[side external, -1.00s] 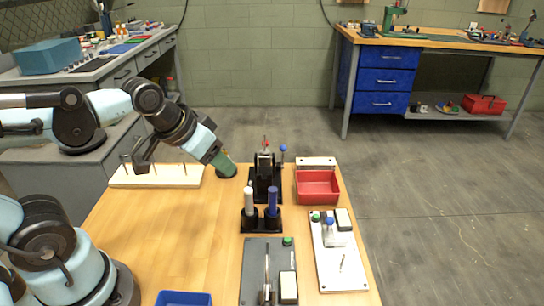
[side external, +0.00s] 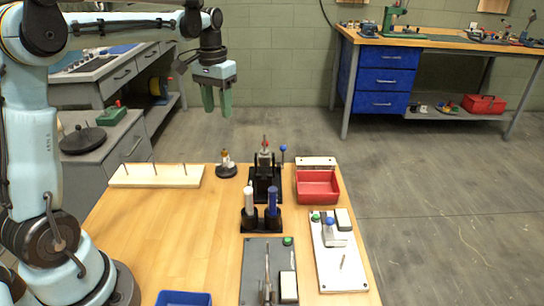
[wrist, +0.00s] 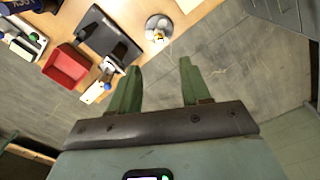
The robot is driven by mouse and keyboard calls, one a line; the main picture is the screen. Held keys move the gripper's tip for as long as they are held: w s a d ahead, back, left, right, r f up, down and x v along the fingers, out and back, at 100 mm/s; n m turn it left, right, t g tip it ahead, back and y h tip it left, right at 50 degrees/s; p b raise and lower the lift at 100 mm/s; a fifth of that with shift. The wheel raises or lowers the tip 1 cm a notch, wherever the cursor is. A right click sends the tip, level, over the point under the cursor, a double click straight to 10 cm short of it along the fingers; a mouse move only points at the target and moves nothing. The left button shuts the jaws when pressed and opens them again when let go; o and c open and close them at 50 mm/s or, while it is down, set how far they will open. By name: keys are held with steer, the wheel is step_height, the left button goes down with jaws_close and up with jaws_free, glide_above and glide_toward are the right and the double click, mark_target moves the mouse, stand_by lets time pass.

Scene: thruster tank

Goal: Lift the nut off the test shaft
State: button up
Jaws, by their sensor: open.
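My gripper (side external: 216,108) is raised well above the far edge of the wooden table. Its two green fingers point down, spread apart and empty; the wrist view shows the gap between them (wrist: 160,70). A small round dark stand (side external: 226,171) with a pale and brownish part on top stands at the table's far edge, below my gripper; it also shows in the wrist view (wrist: 158,30). A black fixture (side external: 265,185) with a grey upright part and a red tip stands just right of it. I cannot tell for certain which part is the nut or the test shaft.
A pegged wooden board (side external: 156,176) lies at the left. A holder with white and blue cylinders (side external: 261,219) stands in front of the fixture. A red bin (side external: 318,187), a dark plate (side external: 254,276) and a white plate (side external: 345,277) fill the right. The table's middle left is clear.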

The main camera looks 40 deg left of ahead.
glide_above(224, 153)
steer(key=a, duration=0.1)
step_height(224, 153, down, 7)
steer(key=shift+w+d+f, duration=0.1)
steer(key=shift+w+f, duration=0.05)
steer(key=shift+f, duration=1.15)
steer(key=shift+w+d+f, duration=0.1)
steer(key=shift+f, duration=1.2)
jaws_close()
